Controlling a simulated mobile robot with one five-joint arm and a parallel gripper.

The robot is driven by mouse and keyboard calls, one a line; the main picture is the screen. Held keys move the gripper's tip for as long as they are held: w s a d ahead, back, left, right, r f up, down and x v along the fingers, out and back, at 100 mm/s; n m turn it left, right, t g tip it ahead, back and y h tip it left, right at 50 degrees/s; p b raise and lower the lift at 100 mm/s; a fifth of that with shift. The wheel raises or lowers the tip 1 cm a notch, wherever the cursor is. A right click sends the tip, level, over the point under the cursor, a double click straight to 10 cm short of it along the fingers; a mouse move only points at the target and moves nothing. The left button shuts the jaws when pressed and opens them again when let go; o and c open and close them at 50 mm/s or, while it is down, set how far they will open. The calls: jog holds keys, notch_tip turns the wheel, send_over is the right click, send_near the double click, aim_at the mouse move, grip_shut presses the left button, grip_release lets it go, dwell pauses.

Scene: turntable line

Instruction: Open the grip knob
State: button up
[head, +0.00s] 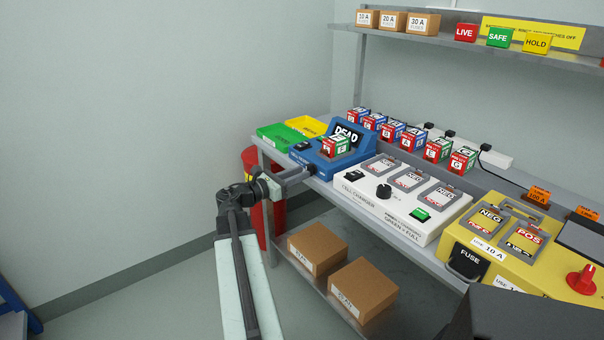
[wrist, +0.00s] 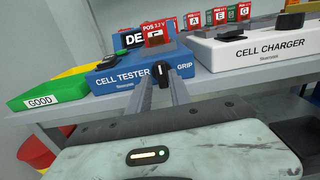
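The grip knob (wrist: 162,71) is a small black knob with a white pointer mark on the front face of the blue cell tester (head: 318,161), beside the word GRIP. The pointer looks roughly upright. My gripper (wrist: 162,80) reaches the knob from the front, with one finger on each side. The fingers appear closed against its sides. In the head view my gripper (head: 308,170) meets the tester's front, and the knob itself is hidden.
Left of the tester are a green GOOD tray (head: 280,136) and a yellow tray (head: 306,125). The white cell charger (head: 375,206) stands close on the right. Several cells line the bench behind. A red bin (head: 250,160) stands below the bench's left end.

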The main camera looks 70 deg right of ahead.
jog(key=v, duration=0.6)
